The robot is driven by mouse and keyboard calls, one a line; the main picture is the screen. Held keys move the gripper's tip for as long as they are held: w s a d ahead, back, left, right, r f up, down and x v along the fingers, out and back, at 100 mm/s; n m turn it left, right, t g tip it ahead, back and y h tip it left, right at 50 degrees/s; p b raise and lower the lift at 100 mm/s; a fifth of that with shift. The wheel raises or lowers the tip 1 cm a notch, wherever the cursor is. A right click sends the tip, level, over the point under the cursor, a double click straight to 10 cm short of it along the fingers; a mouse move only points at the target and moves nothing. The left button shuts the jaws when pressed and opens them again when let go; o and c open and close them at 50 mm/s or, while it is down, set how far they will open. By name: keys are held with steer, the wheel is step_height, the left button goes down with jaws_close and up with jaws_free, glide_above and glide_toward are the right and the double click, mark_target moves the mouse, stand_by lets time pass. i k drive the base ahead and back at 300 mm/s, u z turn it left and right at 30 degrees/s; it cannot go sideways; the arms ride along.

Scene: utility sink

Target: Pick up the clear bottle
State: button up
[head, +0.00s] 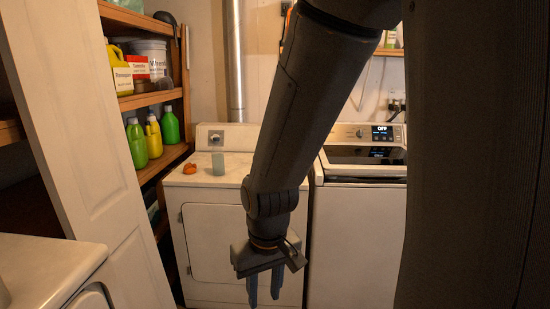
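A small pale grey-green, translucent-looking container (218,164) stands upright on top of the white dryer (233,168). It may be the clear bottle, but it is too small to be sure. My gripper (264,290) hangs in front of the machine's front panel, lower than the top and to the right of the container. Its two blue-grey fingers point down with a gap between them, and I see nothing held. The fingertips are near the bottom edge of the picture.
An orange object (190,169) lies left of the container. A washer (362,190) stands to the right. Shelves at left hold green (170,125) and yellow bottles (153,136). A leaning white door (85,120) and a white surface (45,265) bound the left side.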

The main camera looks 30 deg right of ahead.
mark_target(218, 154)
steer(key=z, duration=0.85)
steer(key=i, duration=0.95)
steer(key=z, duration=0.2)
